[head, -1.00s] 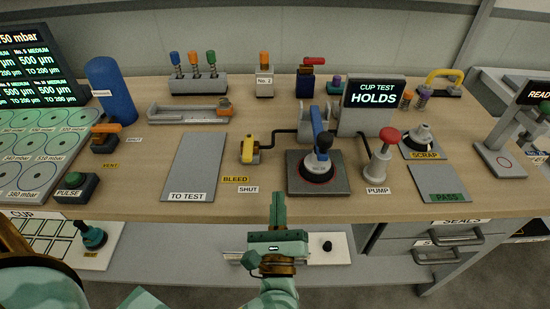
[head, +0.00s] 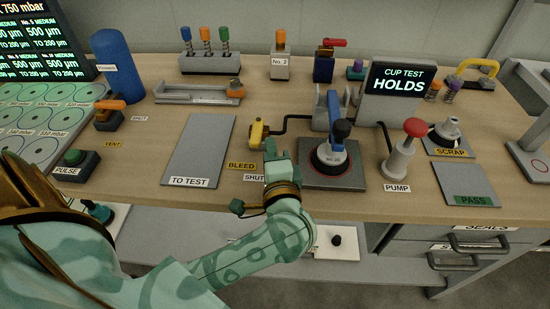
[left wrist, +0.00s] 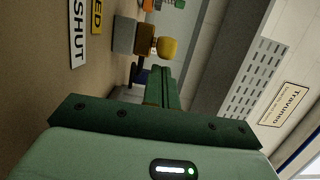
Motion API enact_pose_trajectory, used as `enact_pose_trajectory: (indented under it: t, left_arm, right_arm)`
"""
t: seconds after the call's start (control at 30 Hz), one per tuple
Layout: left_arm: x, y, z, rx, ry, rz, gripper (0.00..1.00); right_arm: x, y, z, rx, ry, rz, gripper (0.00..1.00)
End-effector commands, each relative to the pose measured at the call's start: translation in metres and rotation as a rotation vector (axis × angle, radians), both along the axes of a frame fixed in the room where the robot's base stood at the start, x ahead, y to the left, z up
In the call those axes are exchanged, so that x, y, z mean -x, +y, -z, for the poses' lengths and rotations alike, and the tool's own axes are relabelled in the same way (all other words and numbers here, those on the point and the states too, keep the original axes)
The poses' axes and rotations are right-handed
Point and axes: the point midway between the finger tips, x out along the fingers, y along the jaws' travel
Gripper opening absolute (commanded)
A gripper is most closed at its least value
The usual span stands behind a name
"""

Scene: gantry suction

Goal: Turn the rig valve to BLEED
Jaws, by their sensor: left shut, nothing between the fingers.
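The rig valve has a yellow handle (head: 256,134) and sits left of the suction rig, joined to it by a black hose. Its BLEED label (head: 241,166) and SHUT label (head: 255,178) lie on the bench in front of it. I cannot tell which label the handle is set to. My left gripper (head: 270,149) is shut and empty, just in front and right of the valve. In the left wrist view the green fingers (left wrist: 166,88) point towards the yellow knob (left wrist: 168,48), and contact is unclear. My right gripper is not in view.
A suction cup with a blue lever (head: 333,140) stands on a grey plate right of the gripper. The red-topped pump (head: 406,145) is further right. The display (head: 397,92) reads CUP TEST HOLDS. The TO TEST plate (head: 200,150) at left is bare.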

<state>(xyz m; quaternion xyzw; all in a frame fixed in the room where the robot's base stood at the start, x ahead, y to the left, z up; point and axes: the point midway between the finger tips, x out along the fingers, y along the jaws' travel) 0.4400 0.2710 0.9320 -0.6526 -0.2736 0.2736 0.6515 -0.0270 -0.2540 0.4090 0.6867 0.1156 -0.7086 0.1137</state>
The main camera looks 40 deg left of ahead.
Motion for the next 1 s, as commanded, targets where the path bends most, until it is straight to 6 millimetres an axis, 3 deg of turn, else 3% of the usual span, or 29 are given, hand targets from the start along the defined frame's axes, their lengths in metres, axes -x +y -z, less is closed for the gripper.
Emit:
enact_pose_trajectory:
  t: [0.2,1.0]
  left_arm:
    - [-0.0082,0.0086,-0.0003,-0.001,-0.001,-0.001,0.0]
    - [-0.0112,0.0086,0.001,-0.002,0.002,0.077,0.0]
  right_arm:
    - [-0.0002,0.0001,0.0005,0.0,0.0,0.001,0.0]
    - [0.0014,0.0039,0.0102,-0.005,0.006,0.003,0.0]
